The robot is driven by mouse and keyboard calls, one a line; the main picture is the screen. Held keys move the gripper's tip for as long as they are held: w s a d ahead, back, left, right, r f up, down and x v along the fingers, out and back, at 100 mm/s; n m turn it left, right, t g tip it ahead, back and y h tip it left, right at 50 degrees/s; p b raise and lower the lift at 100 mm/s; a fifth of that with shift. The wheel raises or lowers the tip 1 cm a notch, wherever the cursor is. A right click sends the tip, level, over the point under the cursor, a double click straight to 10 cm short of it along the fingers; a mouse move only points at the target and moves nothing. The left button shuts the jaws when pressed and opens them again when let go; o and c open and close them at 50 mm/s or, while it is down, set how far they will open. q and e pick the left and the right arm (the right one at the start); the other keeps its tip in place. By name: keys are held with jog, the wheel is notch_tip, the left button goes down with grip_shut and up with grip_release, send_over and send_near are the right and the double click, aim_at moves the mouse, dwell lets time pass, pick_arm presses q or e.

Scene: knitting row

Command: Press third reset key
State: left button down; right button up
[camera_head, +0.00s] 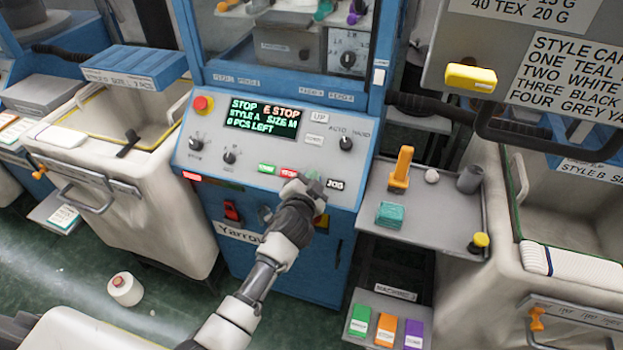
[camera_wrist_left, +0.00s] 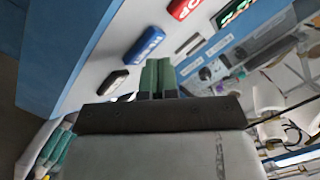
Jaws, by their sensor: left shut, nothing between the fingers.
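The machine's sloped control panel (camera_head: 270,150) carries a row of keys: a green key (camera_head: 267,168), a red key (camera_head: 289,172) and a dark JOG key (camera_head: 335,184). My left gripper (camera_head: 312,185) hides the spot between the red and JOG keys. My left gripper's greenish fingers (camera_wrist_left: 158,74) are shut and empty, beside the blue key. I cannot tell whether they touch the panel. My right gripper is out of view.
The display (camera_head: 264,116) reads STOP, E STOP, STYLE A, SIZE M. A red emergency button (camera_head: 203,104) and knobs sit on the panel. A grey tray (camera_head: 440,222) with teal and orange items stands right; pale bins flank the machine. A yarn cone (camera_head: 125,290) lies on the floor.

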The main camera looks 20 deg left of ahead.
pick_arm(q)
jog(key=shift+w+f+b, duration=0.15)
jog(key=shift+f+b, duration=0.1)
jog(key=shift+b, duration=0.05)
jog(key=shift+r, duration=0.1)
dwell(0.4)
jog(key=shift+s+r+p, duration=0.5)
jog(key=shift+r+p, duration=0.05)
jog(key=shift+p, duration=0.2)
jog(key=shift+s+r+p, duration=0.2)
jog(key=shift+r+p, duration=0.25)
jog(key=shift+p, duration=0.1)
jog(key=s+r+p, duration=0.2)
jog(key=r+p, duration=0.1)
jog(key=shift+s+a, duration=0.1)
jog(key=shift+s, duration=0.25)
